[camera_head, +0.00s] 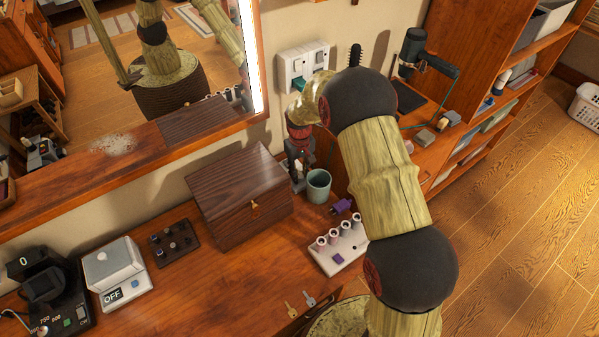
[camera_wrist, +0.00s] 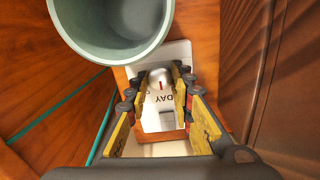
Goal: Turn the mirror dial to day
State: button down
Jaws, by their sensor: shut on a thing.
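The mirror dial is a pale round knob (camera_wrist: 159,76) with a short red mark, on a white plate (camera_wrist: 176,50) in the wrist view. The red mark runs roughly up and down in that picture, not clearly at DAY. My gripper (camera_wrist: 158,84) points down with its fingers on both sides of the knob, shut on it. In the head view my gripper (camera_head: 299,168) is down between the wooden box and the cup; the dial is hidden there.
A grey-green cup (camera_head: 318,186) stands close beside my gripper and shows large in the wrist view (camera_wrist: 112,25). A dark wooden box (camera_head: 240,190) is close on the other side. The lit mirror (camera_head: 150,70) is behind. A white tray of several rolls (camera_head: 338,247) lies in front.

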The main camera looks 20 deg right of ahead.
aim_at(300, 175)
jog(key=c, duration=1.5)
grip_release()
jog(key=shift+c, duration=0.2)
notch_tip(300, 175, up, 12)
